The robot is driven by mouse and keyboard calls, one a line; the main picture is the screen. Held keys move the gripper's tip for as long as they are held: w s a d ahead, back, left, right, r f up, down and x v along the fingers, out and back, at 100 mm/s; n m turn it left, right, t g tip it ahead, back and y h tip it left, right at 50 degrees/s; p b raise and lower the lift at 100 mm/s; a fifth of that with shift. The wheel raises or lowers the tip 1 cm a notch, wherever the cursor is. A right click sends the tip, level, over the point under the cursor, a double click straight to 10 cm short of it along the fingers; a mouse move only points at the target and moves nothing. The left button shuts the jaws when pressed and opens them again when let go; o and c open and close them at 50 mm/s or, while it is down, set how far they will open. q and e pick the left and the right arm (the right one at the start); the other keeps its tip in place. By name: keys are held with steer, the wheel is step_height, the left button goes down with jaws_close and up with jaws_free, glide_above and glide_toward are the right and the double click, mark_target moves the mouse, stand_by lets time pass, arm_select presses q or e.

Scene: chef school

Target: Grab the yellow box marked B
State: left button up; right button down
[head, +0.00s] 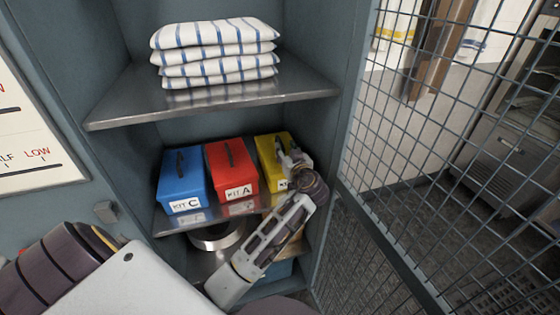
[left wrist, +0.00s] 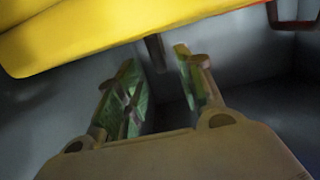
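The yellow box (head: 267,149) stands at the right end of the middle shelf, beside a red box (head: 232,168) marked KIT A. Its white label is mostly hidden behind my arm, so its letter cannot be read. My left gripper (head: 288,158) is over the top of the yellow box. In the left wrist view the yellow box (left wrist: 90,28) fills the top, and a dark upright part, apparently its handle (left wrist: 155,50), projects between the fingers. The left gripper (left wrist: 160,95) is open, with a clear gap between its fingers. My right gripper is not in view.
A blue box (head: 181,178) marked KIT C stands left of the red one. Folded striped towels (head: 215,55) lie on the upper shelf (head: 120,105) above. A round metal item (head: 217,238) sits below. A wire mesh door (head: 430,150) bounds the right side.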

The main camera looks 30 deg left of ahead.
mark_target(283, 145)
arm_select(q)
steer(key=shift+w+a+r, duration=0.15)
steer(key=shift+w+a, duration=0.1)
steer(key=shift+a, duration=0.15)
steer(key=x, duration=0.1)
steer(key=p+x, duration=0.1)
steer(key=shift+w+a, duration=0.2)
steer(key=shift+a, duration=0.1)
steer(key=shift+w+a, duration=0.2)
steer(key=shift+a, duration=0.05)
steer(key=shift+w+a, duration=0.15)
steer(key=shift+c, duration=1.3)
steer(key=c, duration=0.5)
jaws_close()
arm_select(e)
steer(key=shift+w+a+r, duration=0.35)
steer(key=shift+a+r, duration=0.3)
